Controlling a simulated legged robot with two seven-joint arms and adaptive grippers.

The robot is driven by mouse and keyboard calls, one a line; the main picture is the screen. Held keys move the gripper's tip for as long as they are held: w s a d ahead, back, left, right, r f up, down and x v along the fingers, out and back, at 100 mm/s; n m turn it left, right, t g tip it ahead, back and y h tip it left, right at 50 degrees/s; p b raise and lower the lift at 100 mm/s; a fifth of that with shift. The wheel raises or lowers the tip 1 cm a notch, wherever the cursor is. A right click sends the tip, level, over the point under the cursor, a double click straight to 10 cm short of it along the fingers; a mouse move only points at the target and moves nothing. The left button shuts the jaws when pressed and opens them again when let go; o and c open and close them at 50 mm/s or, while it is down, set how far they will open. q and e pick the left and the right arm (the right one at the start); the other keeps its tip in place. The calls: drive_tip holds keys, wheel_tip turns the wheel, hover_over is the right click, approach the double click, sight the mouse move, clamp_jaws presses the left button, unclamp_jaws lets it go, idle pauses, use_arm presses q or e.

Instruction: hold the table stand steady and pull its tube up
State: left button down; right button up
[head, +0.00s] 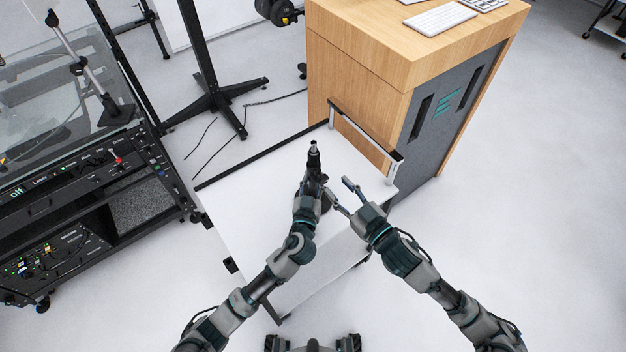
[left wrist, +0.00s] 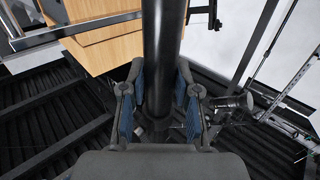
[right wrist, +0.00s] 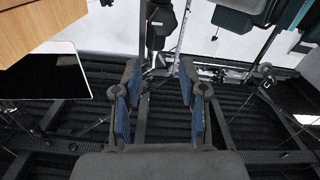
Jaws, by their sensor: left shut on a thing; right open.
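The table stand (head: 314,158) is a dark upright column with a paler metal tip, on the white table. My left gripper (head: 312,186) is shut on the stand's column. In the left wrist view the black column (left wrist: 163,45) rises between its blue-padded fingers (left wrist: 160,108). The gripper and arm hide the stand's lower part in the head view. My right gripper (head: 347,196) is open just right of the stand, apart from the column. In the right wrist view its fingers (right wrist: 158,110) are spread with nothing clearly held between them.
The white tabletop (head: 260,205) has free room left of the stand. A metal rail (head: 365,136) stands at its far right edge, beside a wooden cabinet (head: 360,75) with a keyboard (head: 440,19). A black equipment rack (head: 130,160) is at left.

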sight(318, 160)
drive_tip(key=o, duration=0.3)
drive_tip(key=shift+w+a, duration=0.1)
drive_tip(key=shift+w, duration=0.05)
drive_tip(key=shift+m+g+y, duration=0.3)
drive_tip(key=shift+g+y, duration=0.3)
drive_tip(key=shift+y, duration=0.1)
drive_tip(key=x, duration=0.4)
drive_tip(key=d+x, duration=0.1)
drive_tip(key=x, duration=0.3)
drive_tip(key=w+x, duration=0.1)
drive_tip(key=x, duration=0.3)
drive_tip(key=shift+w+d+r, duration=0.1)
drive_tip(key=shift+d+r, duration=0.1)
drive_tip(key=shift+d, duration=0.05)
drive_tip(key=shift+d, duration=0.1)
drive_tip(key=shift+c, duration=0.2)
